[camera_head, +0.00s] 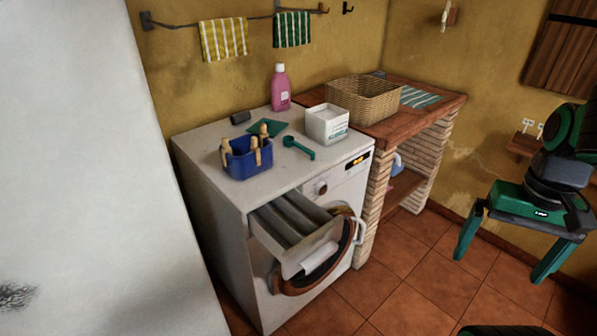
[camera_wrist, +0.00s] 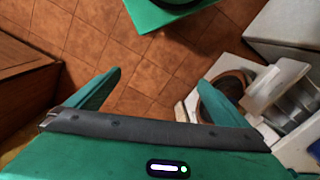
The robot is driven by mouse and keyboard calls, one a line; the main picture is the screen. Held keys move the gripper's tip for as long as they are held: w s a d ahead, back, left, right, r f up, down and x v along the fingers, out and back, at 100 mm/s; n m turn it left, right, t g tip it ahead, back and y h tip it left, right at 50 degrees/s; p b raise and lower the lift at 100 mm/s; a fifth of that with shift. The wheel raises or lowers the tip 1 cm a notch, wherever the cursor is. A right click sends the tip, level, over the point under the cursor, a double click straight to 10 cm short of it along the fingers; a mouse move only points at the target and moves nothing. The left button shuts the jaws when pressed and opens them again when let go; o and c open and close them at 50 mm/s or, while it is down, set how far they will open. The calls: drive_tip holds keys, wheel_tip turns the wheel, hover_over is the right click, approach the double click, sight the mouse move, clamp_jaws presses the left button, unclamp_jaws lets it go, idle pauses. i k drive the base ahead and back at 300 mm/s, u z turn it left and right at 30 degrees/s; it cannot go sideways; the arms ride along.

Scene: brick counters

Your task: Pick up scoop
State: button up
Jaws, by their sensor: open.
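A small green scoop (camera_head: 300,147) lies on top of the white washing machine (camera_head: 205,180), near its front edge. It lies between the blue basket of clothes pegs and the white square box. My gripper (camera_head: 499,270) is at the right of the head view, over the floor and well away from the scoop, with its fingers pointing down. In the wrist view my gripper (camera_wrist: 160,80) shows two green fingers spread apart with only floor tiles between them. The scoop is not visible in the wrist view.
On the machine are the blue peg basket (camera_head: 240,162), the white box (camera_head: 327,124), a pink bottle (camera_head: 281,88) and a dark green flat item (camera_head: 268,128). The detergent drawer (camera_head: 292,228) is pulled out. A wicker basket (camera_head: 364,99) stands on the brick counter (camera_head: 452,103).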

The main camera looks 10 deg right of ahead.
sight(299, 148)
drive_tip(key=k, duration=0.6)
drive_tip(key=u, duration=0.45)
drive_tip(key=i, duration=1.4)
drive_tip(key=z, duration=0.45)
